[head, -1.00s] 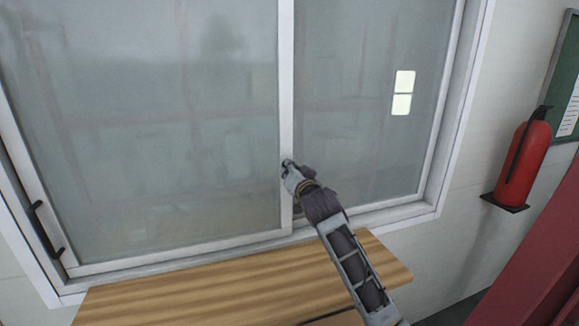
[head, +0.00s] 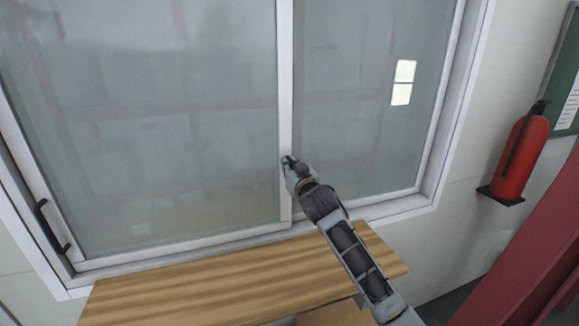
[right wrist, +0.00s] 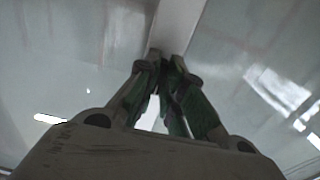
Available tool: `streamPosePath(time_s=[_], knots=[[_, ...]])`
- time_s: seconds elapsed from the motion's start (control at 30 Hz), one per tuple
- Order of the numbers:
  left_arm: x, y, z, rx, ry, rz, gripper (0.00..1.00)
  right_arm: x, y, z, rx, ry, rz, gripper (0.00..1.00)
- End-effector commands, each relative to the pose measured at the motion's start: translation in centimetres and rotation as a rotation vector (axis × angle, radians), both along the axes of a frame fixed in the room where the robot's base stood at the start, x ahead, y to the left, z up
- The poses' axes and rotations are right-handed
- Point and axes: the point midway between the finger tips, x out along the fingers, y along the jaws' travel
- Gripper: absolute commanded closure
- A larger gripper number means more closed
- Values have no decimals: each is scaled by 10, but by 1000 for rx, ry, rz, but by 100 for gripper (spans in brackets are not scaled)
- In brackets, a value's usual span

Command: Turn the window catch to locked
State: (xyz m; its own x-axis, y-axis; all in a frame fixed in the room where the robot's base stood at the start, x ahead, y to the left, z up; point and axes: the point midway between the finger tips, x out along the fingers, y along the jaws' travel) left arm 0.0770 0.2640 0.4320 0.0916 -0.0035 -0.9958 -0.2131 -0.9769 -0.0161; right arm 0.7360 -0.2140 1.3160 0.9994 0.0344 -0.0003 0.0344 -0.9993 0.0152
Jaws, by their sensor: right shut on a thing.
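The sliding window has two frosted panes and a white upright middle stile (head: 285,90), which also shows in the right wrist view (right wrist: 178,25). My right gripper (head: 290,162) is at this stile, a little below its mid-height. In the right wrist view its green-padded fingers (right wrist: 170,75) are drawn close together against the stile. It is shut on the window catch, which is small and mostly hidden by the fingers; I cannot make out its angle. My left gripper is not in view.
A wooden ledge (head: 230,278) runs below the window. A black pull handle (head: 50,226) is on the left frame. The space before the panes is clear.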

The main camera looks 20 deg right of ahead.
Motion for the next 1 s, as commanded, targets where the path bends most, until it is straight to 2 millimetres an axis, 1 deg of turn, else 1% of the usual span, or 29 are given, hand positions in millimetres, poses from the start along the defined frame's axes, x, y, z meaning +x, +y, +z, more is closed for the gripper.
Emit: streamPosePath(time_s=[0.2, 0.23, 0.4, 0.77, 1.0], knots=[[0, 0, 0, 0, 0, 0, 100, 0, 0, -2, -3, 3, 0, 100], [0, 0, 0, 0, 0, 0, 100, 0, 0, -2, -2, 3, 0, 89], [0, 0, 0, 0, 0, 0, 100, 0, 0, -2, -1, 2, 0, 69], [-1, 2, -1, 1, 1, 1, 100, -1, 0, 0, 0, 0, 0, 69], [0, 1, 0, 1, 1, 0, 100, -9, 0, 0, 0, 0, 0, 69]])
